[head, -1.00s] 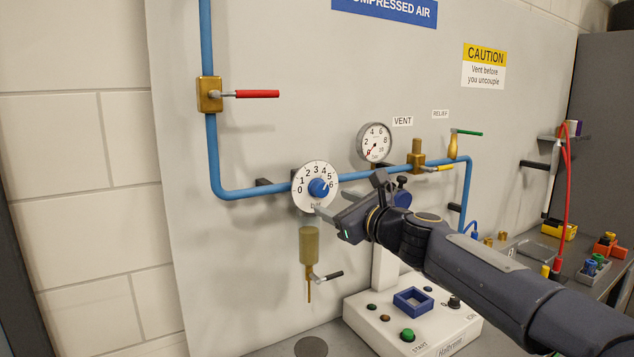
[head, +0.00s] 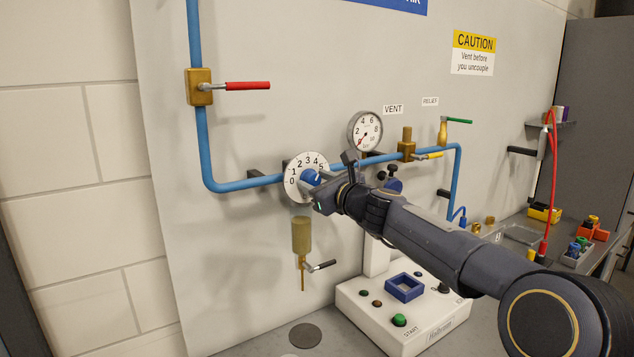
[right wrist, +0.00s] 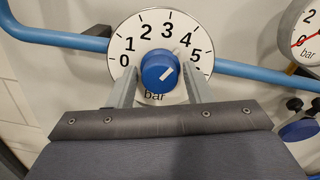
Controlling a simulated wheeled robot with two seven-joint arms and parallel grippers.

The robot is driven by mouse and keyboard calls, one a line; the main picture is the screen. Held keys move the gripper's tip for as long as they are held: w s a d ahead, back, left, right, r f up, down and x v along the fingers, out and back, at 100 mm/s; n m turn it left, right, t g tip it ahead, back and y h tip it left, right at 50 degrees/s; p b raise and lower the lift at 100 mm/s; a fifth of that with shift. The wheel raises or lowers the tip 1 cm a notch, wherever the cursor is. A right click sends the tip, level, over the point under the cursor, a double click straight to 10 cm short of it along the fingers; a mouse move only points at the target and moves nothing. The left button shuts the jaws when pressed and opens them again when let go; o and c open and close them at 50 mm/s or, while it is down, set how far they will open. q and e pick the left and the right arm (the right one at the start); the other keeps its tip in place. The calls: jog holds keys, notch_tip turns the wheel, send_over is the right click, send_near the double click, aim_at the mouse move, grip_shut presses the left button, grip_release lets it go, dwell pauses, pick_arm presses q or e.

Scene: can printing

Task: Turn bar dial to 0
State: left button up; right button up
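The bar dial (head: 293,187) is a round white plate marked from 0 up past 5, with a blue knob (head: 310,178) at its centre. It sits on the panel along the blue pipe. My right gripper (head: 318,184) is at the dial and covers its lower right in the head view. In the right wrist view, its fingers stand open on either side of the knob (right wrist: 158,74), with visible gaps. The knob's white mark points to the upper right, roughly between 4 and 5. The right finger hides part of the scale's high end. My left gripper is not in view.
A pressure gauge (head: 365,131) is right of the dial. A red-handled valve (head: 200,87) is upper left, and a cup with a drain lever (head: 302,236) hangs below. A white button box (head: 400,320) stands on the bench.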

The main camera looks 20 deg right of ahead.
jog(key=c, duration=0.7)
jog(key=shift+n, duration=0.4)
jog(key=n+b, duration=0.2)
jog(key=n, duration=0.2)
jog(key=shift+n, duration=0.3)
jog(key=n+b, duration=0.2)
jog(key=n, duration=0.4)
jog(key=shift+a, duration=0.1)
jog(key=n+b, duration=0.2)
jog(key=n, duration=0.4)
jog(key=shift+b, duration=0.4)
jog(key=n+b, duration=0.2)
jog(key=n, duration=0.4)
jog(key=shift+h+b, duration=0.3)
jog(key=shift+b, duration=0.05)
